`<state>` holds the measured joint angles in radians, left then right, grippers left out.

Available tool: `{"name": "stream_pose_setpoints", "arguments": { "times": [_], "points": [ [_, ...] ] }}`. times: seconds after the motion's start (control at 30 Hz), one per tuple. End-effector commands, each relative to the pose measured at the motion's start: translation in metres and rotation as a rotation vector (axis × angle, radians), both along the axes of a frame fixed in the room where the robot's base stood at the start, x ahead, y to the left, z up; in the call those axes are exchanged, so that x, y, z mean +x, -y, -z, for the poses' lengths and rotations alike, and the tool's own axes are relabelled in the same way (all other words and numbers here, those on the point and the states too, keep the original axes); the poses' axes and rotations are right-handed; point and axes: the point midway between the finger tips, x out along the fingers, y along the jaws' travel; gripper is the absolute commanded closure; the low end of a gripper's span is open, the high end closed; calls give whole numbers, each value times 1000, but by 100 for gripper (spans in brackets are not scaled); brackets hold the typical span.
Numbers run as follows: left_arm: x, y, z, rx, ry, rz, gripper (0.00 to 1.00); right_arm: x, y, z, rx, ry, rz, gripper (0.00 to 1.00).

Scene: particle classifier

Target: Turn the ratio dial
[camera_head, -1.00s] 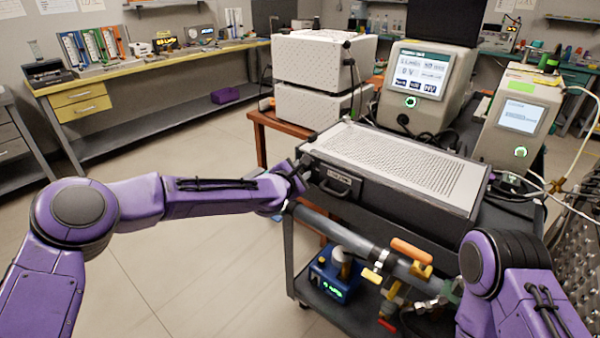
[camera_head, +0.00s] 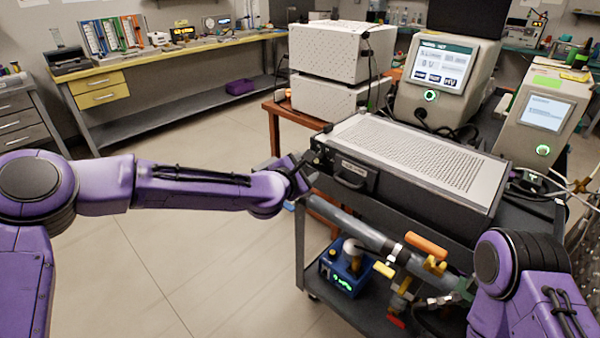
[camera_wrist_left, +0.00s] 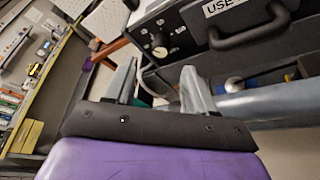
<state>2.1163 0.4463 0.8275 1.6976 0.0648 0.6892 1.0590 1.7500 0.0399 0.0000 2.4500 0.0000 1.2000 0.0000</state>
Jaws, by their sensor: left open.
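A black box-shaped instrument (camera_head: 400,150) with a perforated light top lies on the cart. Its front panel shows in the left wrist view (camera_wrist_left: 185,30), where a small round pale knob (camera_wrist_left: 159,48), which looks like the ratio dial, sits left of a black carry handle (camera_wrist_left: 250,32). The knob's setting is too small to read. My left gripper (camera_head: 304,168) is at the left end of the panel. In the left wrist view its fingers (camera_wrist_left: 158,75) are apart and empty, with the knob seen beyond and between the tips, not visibly touched. My right gripper is out of view.
A grey pipe with valves (camera_head: 390,248) runs below the instrument. White boxes (camera_head: 335,60) stand behind on a wooden table. Two screened devices (camera_head: 440,75) (camera_head: 540,115) stand at back right. A blue pump (camera_head: 345,268) is on the cart's lower shelf. Open floor lies left.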

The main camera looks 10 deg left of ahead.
Motion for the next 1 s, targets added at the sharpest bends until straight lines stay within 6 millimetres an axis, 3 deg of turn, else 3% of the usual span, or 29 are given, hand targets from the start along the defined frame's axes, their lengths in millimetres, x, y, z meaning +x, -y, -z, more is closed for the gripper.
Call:
{"name": "stream_pose_setpoints", "arguments": {
  "times": [0.2,0.57,0.67,0.83,1.0],
  "points": [
    [-30,-11,-9,-1,0,-1,45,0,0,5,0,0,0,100],
    [-34,-14,-9,-2,0,-4,45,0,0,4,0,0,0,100],
    [-32,-28,2,-7,7,-38,45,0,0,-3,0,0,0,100],
    [-36,-77,37,-29,53,-147,45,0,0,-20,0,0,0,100],
    [-56,-119,79,-49,90,-245,45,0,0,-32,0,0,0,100]
  ]
}}
